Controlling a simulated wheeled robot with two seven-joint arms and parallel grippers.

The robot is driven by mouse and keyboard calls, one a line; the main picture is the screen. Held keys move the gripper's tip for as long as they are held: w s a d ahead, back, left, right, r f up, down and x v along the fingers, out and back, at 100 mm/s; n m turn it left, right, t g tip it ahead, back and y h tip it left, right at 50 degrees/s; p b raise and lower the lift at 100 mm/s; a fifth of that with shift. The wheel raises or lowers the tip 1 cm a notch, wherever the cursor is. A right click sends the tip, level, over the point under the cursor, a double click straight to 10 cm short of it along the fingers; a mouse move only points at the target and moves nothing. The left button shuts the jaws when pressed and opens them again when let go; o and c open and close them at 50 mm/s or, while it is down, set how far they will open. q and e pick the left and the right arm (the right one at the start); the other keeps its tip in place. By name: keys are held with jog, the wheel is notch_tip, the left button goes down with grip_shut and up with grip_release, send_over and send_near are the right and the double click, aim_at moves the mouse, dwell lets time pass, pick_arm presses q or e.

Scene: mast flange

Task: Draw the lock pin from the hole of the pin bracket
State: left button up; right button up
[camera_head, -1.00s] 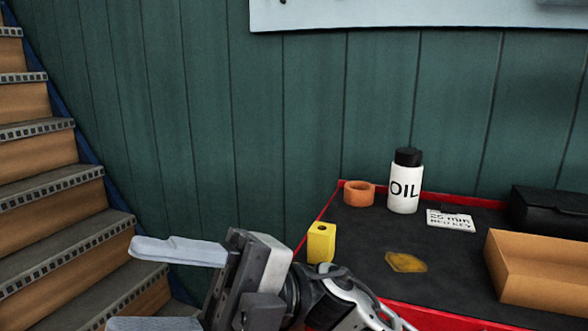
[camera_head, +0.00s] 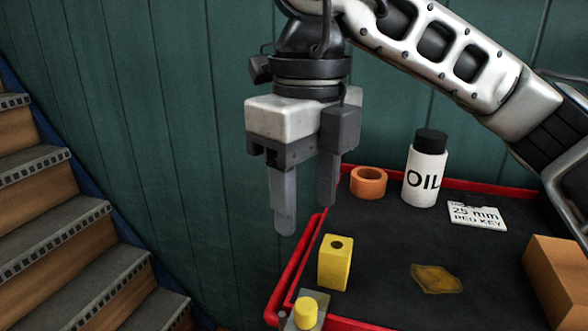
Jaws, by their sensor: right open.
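A short round yellow pin head (camera_head: 306,311), which looks like the lock pin, stands up from a grey block, apparently the pin bracket (camera_head: 318,300), at the bottom edge of the view. The hole and the pin's shank are hidden, and the bracket is partly cut off below. My right gripper (camera_head: 306,212) is open and empty, with its fingers pointing down. In the picture it is above the pin head and well apart from it. My left gripper is not in view.
A yellow block with a hole in its top (camera_head: 335,266) stands just behind the bracket on the red-rimmed black tray (camera_head: 385,270). Stairs (camera_head: 70,230) are at left.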

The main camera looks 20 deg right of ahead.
aim_at(306, 304)
jog(key=f, duration=0.4)
jog(key=f+p, duration=0.1)
jog(key=f, duration=0.4)
jog(key=s+f, duration=0.1)
jog(key=f, duration=0.4)
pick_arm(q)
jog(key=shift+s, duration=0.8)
pick_arm(e)
jog(key=shift+f, duration=0.75)
jog(key=c, duration=1.1)
pick_arm(q)
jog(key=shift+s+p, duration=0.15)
jog(key=shift+p, duration=0.15)
pick_arm(e)
jog(key=shift+r, duration=0.1)
